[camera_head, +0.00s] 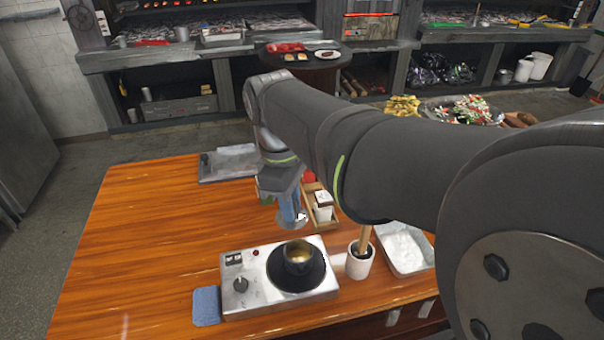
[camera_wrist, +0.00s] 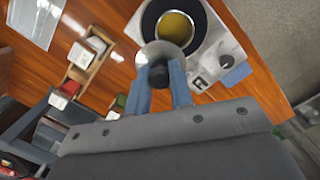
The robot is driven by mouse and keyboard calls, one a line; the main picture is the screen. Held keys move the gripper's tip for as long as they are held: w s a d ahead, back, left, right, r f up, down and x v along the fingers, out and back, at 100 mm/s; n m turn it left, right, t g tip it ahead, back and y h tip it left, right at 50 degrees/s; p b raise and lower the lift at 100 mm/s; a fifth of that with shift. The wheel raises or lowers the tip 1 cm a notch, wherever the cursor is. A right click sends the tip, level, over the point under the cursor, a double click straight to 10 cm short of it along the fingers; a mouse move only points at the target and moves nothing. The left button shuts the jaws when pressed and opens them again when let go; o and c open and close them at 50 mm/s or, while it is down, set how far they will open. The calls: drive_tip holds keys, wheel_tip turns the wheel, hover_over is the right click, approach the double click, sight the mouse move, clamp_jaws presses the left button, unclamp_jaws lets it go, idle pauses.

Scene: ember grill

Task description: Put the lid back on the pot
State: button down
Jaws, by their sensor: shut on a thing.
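The pot (camera_head: 299,262) stands open on the burner of the hot plate (camera_head: 240,297), with yellowish contents showing. The open pot also shows at the top of the wrist view (camera_wrist: 188,44). My gripper (camera_head: 290,214) points down behind the pot in the head view. Its two blue fingers (camera_wrist: 158,82) are shut on the dark knob of the shiny metal lid (camera_wrist: 153,49). The lid also shows below the fingers in the head view (camera_head: 297,221). It is apart from the pot, off to its far side, and looks held above the table; its exact height I cannot tell.
A white crock (camera_head: 360,265) with a wooden handle stands right of the hot plate, and a metal tray (camera_head: 408,250) lies beyond it. A wooden caddy (camera_head: 313,208) with containers is close right of the gripper. A blue cloth (camera_head: 206,307) lies left. The table's left side is clear.

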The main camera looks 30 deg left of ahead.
sight(297, 212)
drive_tip(key=s+d, duration=0.2)
drive_tip(key=shift+s+d+r, duration=0.1)
drive_tip(key=shift+d+r, duration=0.25)
drive_tip(key=shift+d, duration=0.05)
drive_tip(key=shift+f, duration=3.15)
drive_tip(key=shift+f, duration=0.15)
drive_tip(key=c, duration=0.7)
unclamp_jaws()
drive_tip(key=shift+r, duration=3.5)
